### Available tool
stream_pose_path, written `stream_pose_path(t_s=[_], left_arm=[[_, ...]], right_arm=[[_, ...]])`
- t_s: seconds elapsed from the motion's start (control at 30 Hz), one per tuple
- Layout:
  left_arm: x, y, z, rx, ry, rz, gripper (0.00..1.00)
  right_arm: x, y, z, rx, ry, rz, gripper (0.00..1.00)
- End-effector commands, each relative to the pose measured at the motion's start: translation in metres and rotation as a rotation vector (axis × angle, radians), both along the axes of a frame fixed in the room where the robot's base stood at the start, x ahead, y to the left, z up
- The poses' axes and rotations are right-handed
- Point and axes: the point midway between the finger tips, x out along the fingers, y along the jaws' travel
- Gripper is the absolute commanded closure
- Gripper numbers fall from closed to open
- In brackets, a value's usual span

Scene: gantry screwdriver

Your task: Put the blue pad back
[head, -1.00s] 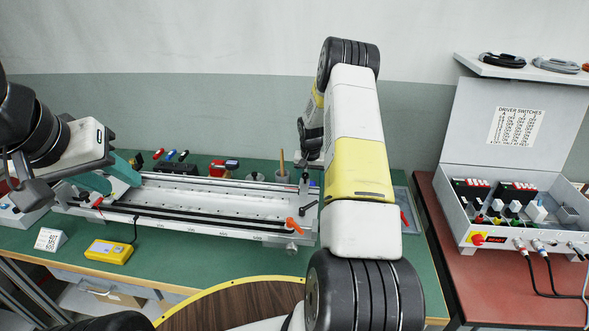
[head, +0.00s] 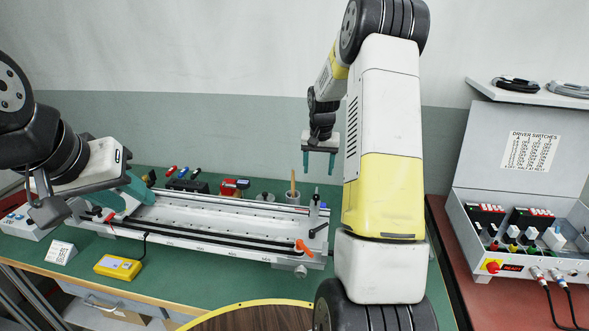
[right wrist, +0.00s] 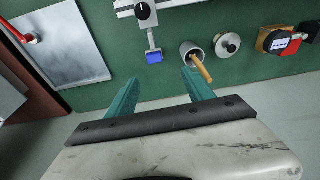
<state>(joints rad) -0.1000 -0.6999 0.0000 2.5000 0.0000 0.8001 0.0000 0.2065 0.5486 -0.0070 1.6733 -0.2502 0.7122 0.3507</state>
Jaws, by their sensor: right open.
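The small blue pad (right wrist: 154,57) shows in the right wrist view, at the end of a short grey stem below a black knob at the end of the long rail fixture (head: 228,247).
A grey cup with a wooden stick (right wrist: 196,55), a round metal part (right wrist: 228,45) and a red device (right wrist: 280,40) stand nearby. A grey tray (right wrist: 62,42) lies left of the pad in the right wrist view. A yellow meter (head: 118,267) sits in front.

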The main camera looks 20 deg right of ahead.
Motion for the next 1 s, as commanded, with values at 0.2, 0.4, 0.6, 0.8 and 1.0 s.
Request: stream_pose_path(t_s=[0.2,0.4,0.6,0.8,1.0], left_arm=[[0.000,0.000,0.000,0.000,0.000,0.000,0.64],[0.000,0.000,0.000,0.000,0.000,0.000,0.64],[0.000,0.000,0.000,0.000,0.000,0.000,0.64],[0.000,0.000,0.000,0.000,0.000,0.000,0.64],[0.000,0.000,0.000,0.000,0.000,0.000,0.64]], right_arm=[[-0.065,0.051,0.112,0.016,-0.106,0.116,0.39],[-0.146,0.094,0.177,0.035,-0.200,0.228,0.39],[-0.234,0.129,0.206,0.056,-0.295,0.342,0.39],[-0.298,0.151,0.207,0.073,-0.364,0.429,0.39],[-0.320,0.158,0.202,0.079,-0.390,0.463,0.39]])
